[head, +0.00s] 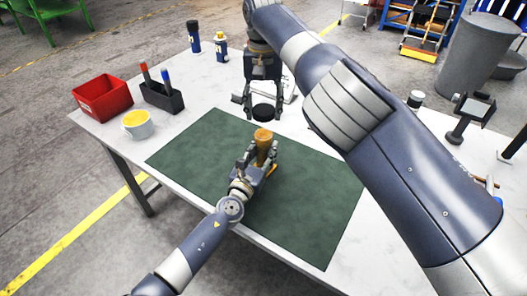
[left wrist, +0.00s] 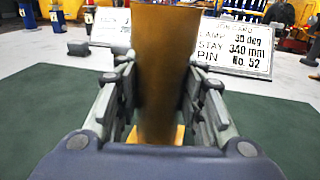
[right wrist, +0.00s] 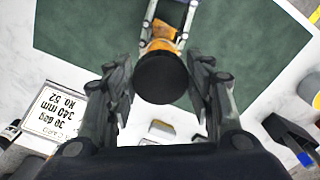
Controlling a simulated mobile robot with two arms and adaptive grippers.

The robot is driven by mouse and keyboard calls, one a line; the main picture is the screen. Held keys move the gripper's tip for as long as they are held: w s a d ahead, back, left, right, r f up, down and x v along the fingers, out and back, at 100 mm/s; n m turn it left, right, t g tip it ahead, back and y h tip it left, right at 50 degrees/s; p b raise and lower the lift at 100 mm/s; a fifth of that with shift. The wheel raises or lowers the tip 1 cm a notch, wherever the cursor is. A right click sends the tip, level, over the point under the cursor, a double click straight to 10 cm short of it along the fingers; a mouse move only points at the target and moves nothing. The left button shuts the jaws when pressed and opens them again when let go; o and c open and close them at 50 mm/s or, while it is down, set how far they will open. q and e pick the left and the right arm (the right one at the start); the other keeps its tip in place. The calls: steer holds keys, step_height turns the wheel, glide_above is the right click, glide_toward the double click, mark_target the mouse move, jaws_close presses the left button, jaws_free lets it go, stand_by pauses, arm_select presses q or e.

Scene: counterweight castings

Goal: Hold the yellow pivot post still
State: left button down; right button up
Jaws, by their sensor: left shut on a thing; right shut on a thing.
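The yellow pivot post (head: 263,146) stands upright on the green mat (head: 190,150), with a yellow-orange base partly showing at its foot. My left gripper (head: 258,160) is shut on the post, one finger on each side. My right gripper (head: 263,108) points down behind the post and is shut on a black round piece (right wrist: 162,78). In the head view that piece is apart from the post.
A white sign (left wrist: 237,46) with printed lines stands behind the mat. A red bin (head: 102,97), a black pen holder (head: 162,97) and a white tub (head: 138,128) with yellow contents sit at the table's left. Two bottles stand at the back. The mat's left part is clear.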

mark_target(262, 136)
steer(key=shift+a+f+m, duration=0.15)
steer(key=shift+f+m, duration=1.75)
steer(key=shift+f, duration=0.45)
steer(key=shift+f, duration=0.9)
steer(key=shift+f, duration=0.6)
steer(key=o, duration=0.7)
